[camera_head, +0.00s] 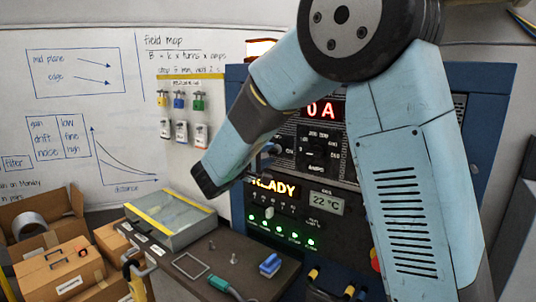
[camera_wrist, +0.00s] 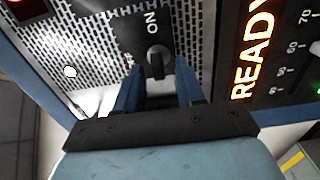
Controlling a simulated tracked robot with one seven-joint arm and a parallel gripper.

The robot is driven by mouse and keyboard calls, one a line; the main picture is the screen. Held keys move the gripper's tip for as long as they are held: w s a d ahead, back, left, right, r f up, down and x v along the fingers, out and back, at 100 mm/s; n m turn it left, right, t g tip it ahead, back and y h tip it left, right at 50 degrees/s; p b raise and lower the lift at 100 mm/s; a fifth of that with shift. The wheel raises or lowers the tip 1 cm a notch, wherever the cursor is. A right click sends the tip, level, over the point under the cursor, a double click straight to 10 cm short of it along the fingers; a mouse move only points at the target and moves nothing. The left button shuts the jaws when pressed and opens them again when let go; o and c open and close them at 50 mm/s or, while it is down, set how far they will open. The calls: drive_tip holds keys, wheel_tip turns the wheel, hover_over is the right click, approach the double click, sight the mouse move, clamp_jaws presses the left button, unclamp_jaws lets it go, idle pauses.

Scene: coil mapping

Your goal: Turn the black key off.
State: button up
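The black key (camera_wrist: 157,58) sits on a dark plate with the word ON beside it in the wrist view. Its bar appears to lie in line with the ON label. My gripper (camera_wrist: 158,78) is open, with one blue finger on each side of the key's near end. I cannot tell whether either finger touches it.
The blue cabinet (camera_head: 237,85) carries a lit READY display (camera_head: 272,187), a 0 A readout (camera_head: 323,110) and a dial (camera_head: 314,149). Padlocks (camera_head: 179,101) hang left.

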drive_tip(key=shift+x, duration=0.8)
clamp_jaws()
